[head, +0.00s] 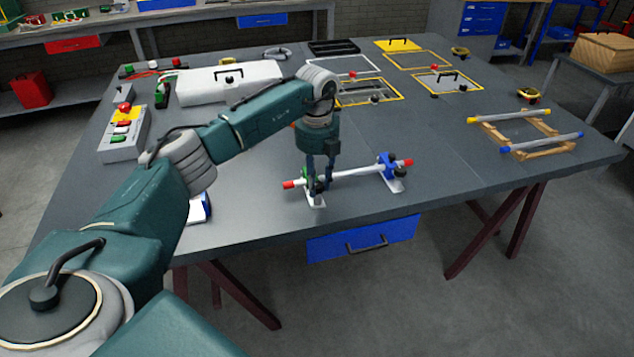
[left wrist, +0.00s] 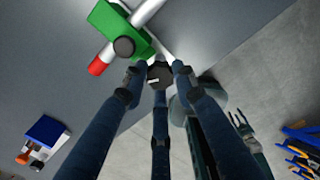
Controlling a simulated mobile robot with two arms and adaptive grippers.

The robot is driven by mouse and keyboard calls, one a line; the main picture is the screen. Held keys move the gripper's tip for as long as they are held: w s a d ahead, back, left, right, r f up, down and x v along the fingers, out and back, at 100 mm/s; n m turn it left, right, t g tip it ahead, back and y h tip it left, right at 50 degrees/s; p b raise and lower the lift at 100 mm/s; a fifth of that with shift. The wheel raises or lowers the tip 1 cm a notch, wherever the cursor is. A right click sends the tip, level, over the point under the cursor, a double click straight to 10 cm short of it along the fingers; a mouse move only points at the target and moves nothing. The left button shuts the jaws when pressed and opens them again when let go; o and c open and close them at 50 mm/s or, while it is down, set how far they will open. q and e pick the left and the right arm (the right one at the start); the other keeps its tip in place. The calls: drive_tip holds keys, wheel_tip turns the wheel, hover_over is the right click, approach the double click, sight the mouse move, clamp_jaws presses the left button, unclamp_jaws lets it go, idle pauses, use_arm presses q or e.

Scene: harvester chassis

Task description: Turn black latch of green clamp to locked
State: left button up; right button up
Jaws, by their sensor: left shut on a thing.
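The green clamp (left wrist: 120,32) holds a white rod near its red end (left wrist: 99,66) and stands near the table's front edge. In the head view the green clamp (head: 311,184) is largely hidden behind my fingers. My left gripper (head: 318,185) points down over it. In the left wrist view the three blue fingers of my left gripper (left wrist: 160,78) are closed around the black latch (left wrist: 159,75), which carries a short white mark. A second round black knob (left wrist: 124,47) sits on the clamp. My right gripper may be among the small teal parts at the lower right of the wrist view.
A blue clamp (head: 387,166) bears the rod's other end to the right. A wooden frame with yellow and blue rods (head: 527,135) lies at the table's right. A white case (head: 228,83) and a box with coloured buttons (head: 125,136) stand farther back. The grey table between is clear.

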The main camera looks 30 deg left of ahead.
use_arm(q)
drive_tip(key=m, duration=0.6)
drive_tip(key=shift+s+d+f+m+b, duration=0.1)
drive_tip(key=shift+s+f+m+b, duration=0.1)
drive_tip(key=shift+m+b, duration=0.15)
drive_tip(key=m, duration=0.6)
drive_tip(key=shift+b, duration=0.35)
drive_tip(key=shift+c, duration=0.2)
drive_tip(key=shift+f, duration=0.1)
drive_tip(key=o, duration=1)
drive_tip(key=shift+a, duration=0.2)
drive_tip(key=shift+o, duration=0.8)
drive_tip(key=shift+s+a+r, duration=0.1)
drive_tip(key=shift+r, duration=0.15)
drive_tip(key=shift+r, duration=0.25)
wheel_tip(320, 180, up, 12)
drive_tip(key=shift+f, duration=0.25)
